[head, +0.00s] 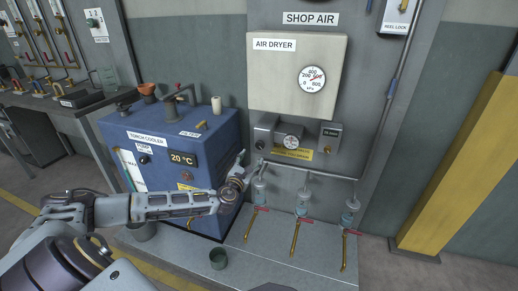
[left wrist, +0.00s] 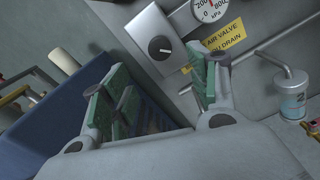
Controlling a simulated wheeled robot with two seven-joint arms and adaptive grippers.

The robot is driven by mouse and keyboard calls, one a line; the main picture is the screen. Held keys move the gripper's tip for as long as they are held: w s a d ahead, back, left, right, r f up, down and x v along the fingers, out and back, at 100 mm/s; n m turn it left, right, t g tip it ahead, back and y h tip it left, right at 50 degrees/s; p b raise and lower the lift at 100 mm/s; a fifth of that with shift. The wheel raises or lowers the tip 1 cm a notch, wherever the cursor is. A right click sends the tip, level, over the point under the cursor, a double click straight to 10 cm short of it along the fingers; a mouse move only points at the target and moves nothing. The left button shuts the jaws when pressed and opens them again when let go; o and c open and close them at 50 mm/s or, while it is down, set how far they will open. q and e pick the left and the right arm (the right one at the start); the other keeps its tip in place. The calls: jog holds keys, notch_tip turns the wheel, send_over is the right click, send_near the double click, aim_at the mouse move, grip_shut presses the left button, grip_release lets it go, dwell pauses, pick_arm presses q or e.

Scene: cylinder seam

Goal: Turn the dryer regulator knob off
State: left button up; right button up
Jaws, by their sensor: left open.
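A light grey box with a dark round knob (left wrist: 160,46) shows at the top of the left wrist view; a pale mark runs across the knob. In the head view this knob (head: 260,145) is small, on the box left of the small gauge under the AIR DRYER panel (head: 265,85). I cannot read a label on the knob. My left gripper (head: 241,160) is below and left of the knob box. In the left wrist view its green-padded fingers (left wrist: 158,72) are spread apart with nothing held, and the knob is beyond them. My right gripper is not in view.
A small gauge (head: 291,142) and yellow label (head: 293,153) sit right of the knob. A blue torch cooler (head: 200,150) stands to the left. Pipes with filter bowls (head: 302,206) hang below right. A yellow post (head: 455,150) stands at right.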

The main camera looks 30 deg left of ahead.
aim_at(259, 146)
pick_arm(q)
jog(key=shift+b+x, duration=0.9)
jog(key=shift+x, duration=2.5)
jog(key=shift+b+x, duration=0.3)
jog(key=shift+x, duration=0.75)
jog(key=shift+b+x, duration=0.35)
jog(key=shift+x, duration=0.9)
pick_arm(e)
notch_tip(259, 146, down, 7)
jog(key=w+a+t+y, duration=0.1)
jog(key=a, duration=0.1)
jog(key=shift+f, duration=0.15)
pick_arm(q)
jog(key=c, duration=1)
